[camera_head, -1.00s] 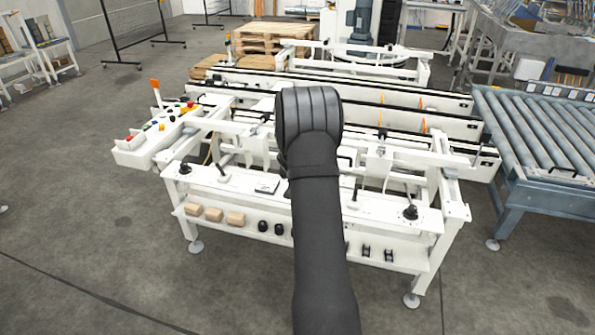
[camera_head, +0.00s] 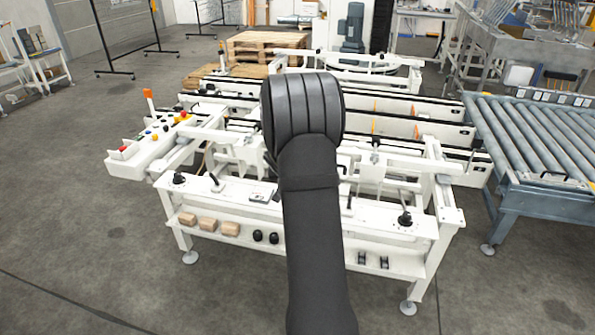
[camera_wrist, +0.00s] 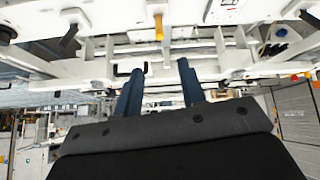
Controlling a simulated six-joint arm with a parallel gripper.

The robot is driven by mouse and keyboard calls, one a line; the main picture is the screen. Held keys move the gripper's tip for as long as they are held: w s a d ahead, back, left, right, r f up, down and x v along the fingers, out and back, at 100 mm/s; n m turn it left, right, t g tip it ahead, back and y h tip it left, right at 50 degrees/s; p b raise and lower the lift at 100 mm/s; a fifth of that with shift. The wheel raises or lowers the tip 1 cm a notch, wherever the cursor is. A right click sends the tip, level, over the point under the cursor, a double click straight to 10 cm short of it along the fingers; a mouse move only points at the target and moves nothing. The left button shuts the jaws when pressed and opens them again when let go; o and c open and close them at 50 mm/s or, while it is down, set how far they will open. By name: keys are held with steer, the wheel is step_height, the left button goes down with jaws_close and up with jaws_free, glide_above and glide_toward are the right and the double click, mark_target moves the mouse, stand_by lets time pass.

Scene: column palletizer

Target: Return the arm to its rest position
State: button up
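My arm (camera_head: 312,200) rises dark and padded up the middle of the head view, its bent joint in front of the white machine. My gripper is hidden behind the arm there. In the wrist view my gripper (camera_wrist: 161,69) shows two blue-grey fingers standing apart, with nothing seen between them. The view there looks upside down, and white machine frame parts (camera_wrist: 160,50) lie beyond the fingertips. I cannot tell how far the fingertips are from the frame.
The white machine (camera_head: 385,215) stands directly ahead, with a button panel (camera_head: 150,145) at its left and wooden blocks (camera_head: 208,224) on its lower shelf. A roller conveyor (camera_head: 530,150) is on the right. Pallets (camera_head: 262,45) lie behind. Open floor (camera_head: 90,220) is at left.

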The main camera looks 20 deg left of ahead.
steer(key=shift+f, duration=0.1)
steer(key=x, duration=1.7)
steer(key=shift+w+d+f, duration=0.1)
steer(key=a+v, duration=0.1)
steer(key=v, duration=1.6)
steer(key=x, duration=1.1)
steer(key=d+x, duration=0.1)
steer(key=x, duration=0.5)
steer(key=shift+w, duration=0.1)
steer(key=shift+w+g, duration=0.1)
steer(key=shift+g, duration=0.2)
steer(key=shift+w+g, duration=0.45)
steer(key=shift+g, duration=0.45)
steer(key=shift+w+g, duration=0.35)
steer(key=shift+g, duration=0.35)
steer(key=shift+w+g, duration=0.3)
steer(key=shift+g, duration=0.4)
